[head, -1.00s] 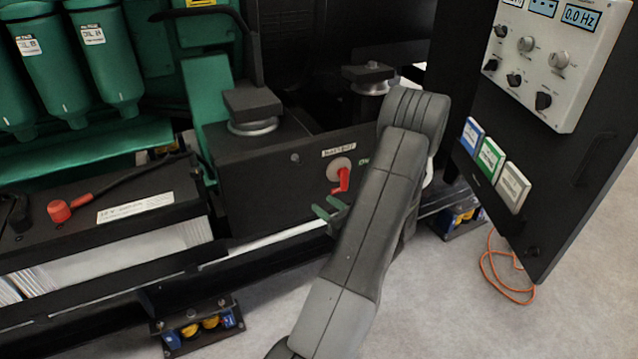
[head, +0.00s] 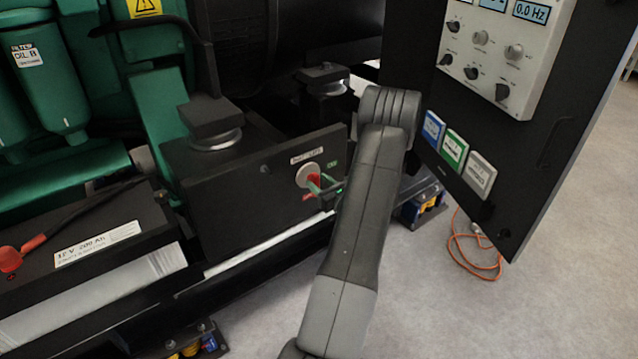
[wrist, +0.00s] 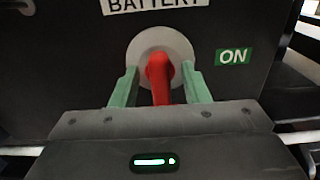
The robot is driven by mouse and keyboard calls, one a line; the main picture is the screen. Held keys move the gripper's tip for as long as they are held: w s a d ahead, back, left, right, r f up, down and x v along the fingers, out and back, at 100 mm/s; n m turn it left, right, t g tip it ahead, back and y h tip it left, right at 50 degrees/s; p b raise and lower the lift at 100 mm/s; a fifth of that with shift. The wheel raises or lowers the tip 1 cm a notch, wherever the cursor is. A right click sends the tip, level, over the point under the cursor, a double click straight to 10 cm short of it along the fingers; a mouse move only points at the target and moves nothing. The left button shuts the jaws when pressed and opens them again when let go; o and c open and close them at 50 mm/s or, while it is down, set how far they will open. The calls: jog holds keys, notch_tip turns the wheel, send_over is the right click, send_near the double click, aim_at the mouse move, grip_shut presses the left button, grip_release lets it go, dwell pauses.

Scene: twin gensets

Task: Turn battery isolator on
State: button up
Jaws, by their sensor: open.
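The battery isolator is a red handle (wrist: 160,78) on a round grey disc (wrist: 148,45), on a black panel under a BATTERY label (wrist: 155,4). In the wrist view the handle hangs downward, and a green ON label (wrist: 233,56) is to its right. My gripper (wrist: 161,88) is open, with one green finger on each side of the handle. I cannot tell whether either finger touches it. In the head view my gripper (head: 325,187) is at the isolator (head: 313,180), partly covering the red handle.
An open panel door (head: 545,140) with knobs and displays stands at the right. A battery (head: 100,270) with a red-capped terminal is at the lower left. An orange cable (head: 470,250) lies on the floor at right.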

jog(key=shift+w+a, duration=0.2)
grip_shut()
